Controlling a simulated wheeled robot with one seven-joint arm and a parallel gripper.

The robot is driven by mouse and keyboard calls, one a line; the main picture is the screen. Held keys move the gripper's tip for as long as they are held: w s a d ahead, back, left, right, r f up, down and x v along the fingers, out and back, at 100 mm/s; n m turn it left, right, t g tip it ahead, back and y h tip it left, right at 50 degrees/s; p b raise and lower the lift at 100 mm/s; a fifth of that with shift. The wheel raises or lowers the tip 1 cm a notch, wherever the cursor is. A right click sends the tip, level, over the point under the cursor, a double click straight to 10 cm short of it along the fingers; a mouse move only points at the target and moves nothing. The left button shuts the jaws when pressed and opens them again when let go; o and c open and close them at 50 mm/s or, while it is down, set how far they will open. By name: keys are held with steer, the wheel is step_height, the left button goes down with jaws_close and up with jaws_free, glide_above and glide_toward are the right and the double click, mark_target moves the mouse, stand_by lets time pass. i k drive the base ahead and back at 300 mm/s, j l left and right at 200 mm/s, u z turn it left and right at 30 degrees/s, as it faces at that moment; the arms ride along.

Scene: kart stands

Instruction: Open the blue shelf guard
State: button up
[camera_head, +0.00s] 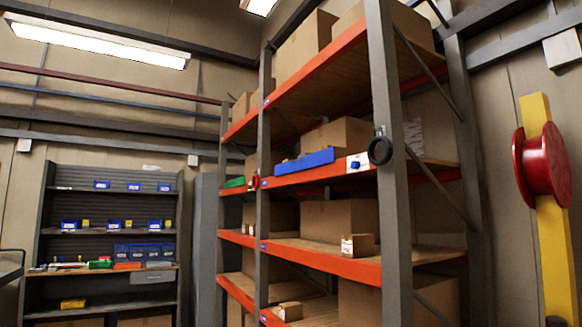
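The blue shelf guard (304,162) is a long flat blue bar on the front of the tall rack, along the orange beam of a middle shelf. It stands a little above the beam. A white plate with a blue knob (355,165) is beside its right end, near the rack's front right post. A black ring (380,151) hangs on that post. A cardboard box (337,134) stands behind the guard. My gripper is not in view.
The grey-post rack (391,230) holds several cardboard boxes on orange-beamed shelves. A dark shelf unit (110,186) with small blue bins stands at the left. A red reel (541,165) sits on a yellow post at the right.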

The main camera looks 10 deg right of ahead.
mark_target(326, 155)
steer(key=i, duration=2.1)
